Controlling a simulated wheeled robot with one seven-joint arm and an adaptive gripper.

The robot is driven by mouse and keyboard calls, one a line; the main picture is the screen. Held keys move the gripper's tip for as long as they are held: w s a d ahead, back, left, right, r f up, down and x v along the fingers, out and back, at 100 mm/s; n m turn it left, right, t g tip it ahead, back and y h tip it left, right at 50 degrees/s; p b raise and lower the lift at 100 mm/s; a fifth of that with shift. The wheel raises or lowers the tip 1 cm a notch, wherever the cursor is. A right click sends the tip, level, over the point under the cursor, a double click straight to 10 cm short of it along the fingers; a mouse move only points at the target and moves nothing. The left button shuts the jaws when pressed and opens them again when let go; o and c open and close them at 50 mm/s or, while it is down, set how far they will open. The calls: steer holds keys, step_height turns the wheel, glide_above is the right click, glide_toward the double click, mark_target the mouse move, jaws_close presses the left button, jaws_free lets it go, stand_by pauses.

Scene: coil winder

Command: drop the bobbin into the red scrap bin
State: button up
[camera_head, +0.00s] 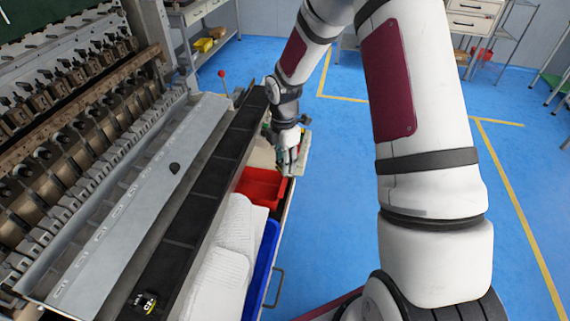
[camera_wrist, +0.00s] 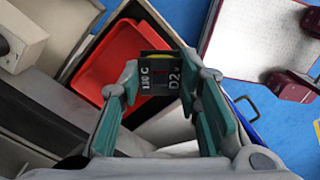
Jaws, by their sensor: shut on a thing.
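My gripper (camera_wrist: 160,82) has teal fingers and is shut on the bobbin (camera_wrist: 160,72). The bobbin shows dark faces marked "110 C" and "D2", with a yellow part at its top. In the wrist view the bobbin covers the right part of the red scrap bin (camera_wrist: 97,62), whose visible inside looks empty. In the head view my gripper (camera_head: 287,160) hangs over the far end of the red bin (camera_head: 262,187). The bobbin cannot be made out there. The height between bobbin and bin cannot be told.
The coil winder (camera_head: 90,130) fills the left, with a long dark rail (camera_head: 200,200) beside the bins. A dark piece with a "C2" label (camera_head: 147,302) sits on the rail's near end. A blue bin (camera_head: 265,260) and white material (camera_head: 222,255) lie nearer. Blue floor is clear on the right.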

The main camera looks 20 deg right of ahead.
steer(key=w+a+f+b, duration=0.3)
steer(key=a+f+b, duration=0.1)
steer(key=f, duration=0.3)
steer(key=shift+w+a, duration=0.25)
steer(key=shift+a, duration=0.1)
stand_by(0.4)
steer(key=o, duration=1.2)
steer(key=shift+c, duration=0.2)
step_height(320, 180, up, 12)
